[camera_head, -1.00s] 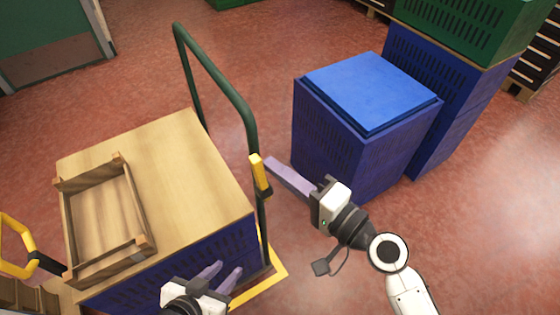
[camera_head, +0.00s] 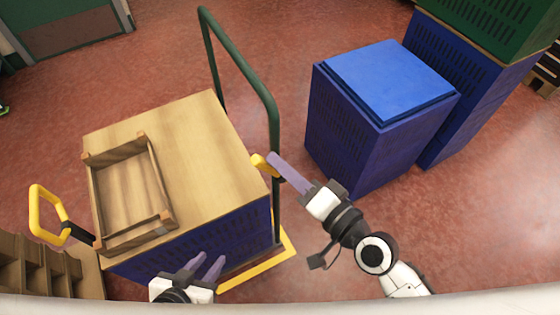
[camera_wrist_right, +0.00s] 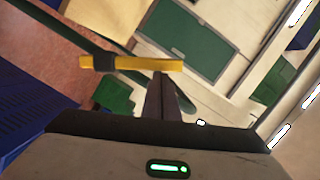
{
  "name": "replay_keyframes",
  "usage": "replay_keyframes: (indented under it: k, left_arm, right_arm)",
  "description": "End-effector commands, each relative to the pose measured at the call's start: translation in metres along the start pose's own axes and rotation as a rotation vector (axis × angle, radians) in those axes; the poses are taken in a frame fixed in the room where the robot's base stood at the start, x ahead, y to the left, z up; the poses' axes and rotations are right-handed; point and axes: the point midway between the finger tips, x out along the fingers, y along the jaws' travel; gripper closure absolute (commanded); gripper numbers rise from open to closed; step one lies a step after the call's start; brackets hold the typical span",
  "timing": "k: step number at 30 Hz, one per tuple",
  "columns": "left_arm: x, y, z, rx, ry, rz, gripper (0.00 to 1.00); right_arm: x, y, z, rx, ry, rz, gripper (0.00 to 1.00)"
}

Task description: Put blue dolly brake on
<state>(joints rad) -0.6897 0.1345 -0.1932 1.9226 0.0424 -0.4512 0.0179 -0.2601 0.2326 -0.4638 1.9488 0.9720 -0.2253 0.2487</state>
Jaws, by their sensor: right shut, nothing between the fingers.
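The dolly has a yellow base (camera_head: 268,262) and a green upright handle frame (camera_head: 240,75), and a blue crate stack (camera_head: 225,238) stands on it. A yellow brake lever (camera_head: 262,165) sits on the near post of the frame, lying slanted. In the right wrist view the yellow lever (camera_wrist_right: 140,64) runs nearly level from a dark mount. My right gripper (camera_head: 272,157) is shut and empty, its fingertips right beside the lever; whether they touch it I cannot tell. My left gripper (camera_head: 207,258) is open and empty in front of the crate stack.
A wooden board (camera_head: 195,120) with an open wooden crate (camera_head: 165,222) tops the stack. A yellow handle (camera_head: 36,212) stands at the left. A lidded blue crate stack (camera_head: 350,145) and taller green and blue crates (camera_head: 480,75) stand at the right. Red floor lies clear between.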

Motion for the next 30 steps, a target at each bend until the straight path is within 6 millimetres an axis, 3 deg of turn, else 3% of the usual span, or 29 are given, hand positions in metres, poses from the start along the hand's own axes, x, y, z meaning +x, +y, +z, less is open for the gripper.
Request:
replay_keyframes:
  k: [15, 23, 30]
  left_arm:
    - [0.000, 0.002, -0.008, 0.002, 0.014, 0.004, 0.69]
    - [-0.007, 0.003, -0.014, 0.000, 0.015, 0.004, 0.69]
    - [0.004, 0.001, -0.001, 0.001, 0.007, 0.002, 0.69]
  right_arm:
    - [0.000, 0.000, 0.003, 0.004, -0.014, 0.001, 1.00]
    - [-0.013, -0.007, -0.035, -0.006, -0.010, -0.002, 1.00]
    - [-0.071, -0.003, -0.032, -0.001, -0.013, 0.001, 1.00]
